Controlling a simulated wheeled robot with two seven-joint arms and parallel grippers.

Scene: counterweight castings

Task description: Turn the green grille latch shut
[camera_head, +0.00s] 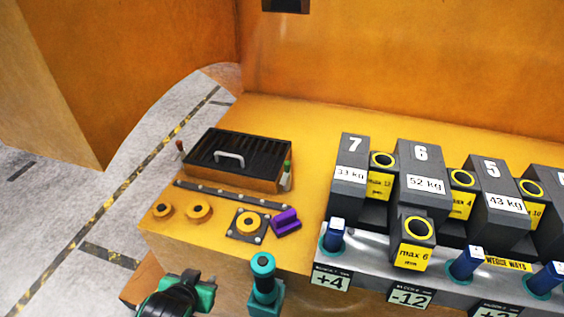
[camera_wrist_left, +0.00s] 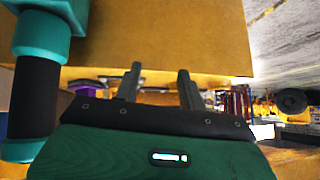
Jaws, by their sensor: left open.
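The black slatted grille (camera_head: 238,158) sits on the orange deck, with a pale handle on top. The small green latch (camera_head: 287,168) is at the grille's right end and looks about upright; its exact turn is too small to tell. A red latch (camera_head: 180,146) is at the left end. My left gripper (camera_head: 185,285) is at the bottom of the head view, well in front of the grille and apart from it. In the left wrist view its two fingers (camera_wrist_left: 158,85) are spread with nothing between them. I cannot make out the green latch there. My right gripper is not in view.
A teal and black post (camera_head: 263,280) stands close right of my left gripper, also at the wrist view's left (camera_wrist_left: 38,90). Yellow knobs (camera_head: 198,211) and a purple block (camera_head: 286,222) lie before the grille. Grey numbered weights (camera_head: 421,180) fill the right.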

